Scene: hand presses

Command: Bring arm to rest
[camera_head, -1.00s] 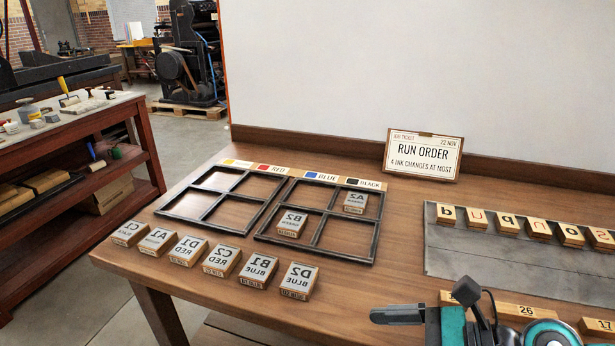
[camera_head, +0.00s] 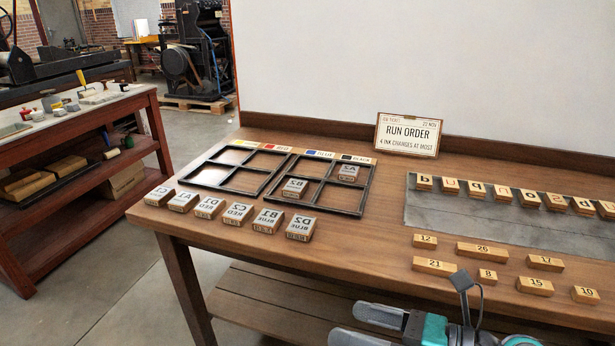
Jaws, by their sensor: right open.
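My right gripper (camera_head: 368,327) is low in the view, in front of the table's front edge. Its two grey fingers point left and stand apart, with nothing between them. It touches nothing that I can see. My left gripper is not in view. On the wooden table (camera_head: 352,236) two dark frames lie side by side. The left frame (camera_head: 229,191) is empty. The right frame (camera_head: 331,210) holds block B2 (camera_head: 295,187) and block A2 (camera_head: 348,173). A row of several blocks, from C1 (camera_head: 159,195) to D2 (camera_head: 301,228), lies along the front.
A job ticket (camera_head: 408,134) stands at the back. A grey plate (camera_head: 470,216) with letter blocks lies right, with numbered wooden pieces (camera_head: 482,253) before it. A lower shelf (camera_head: 290,297) runs under the table. A red-brown workbench (camera_head: 78,185) stands left, across open floor.

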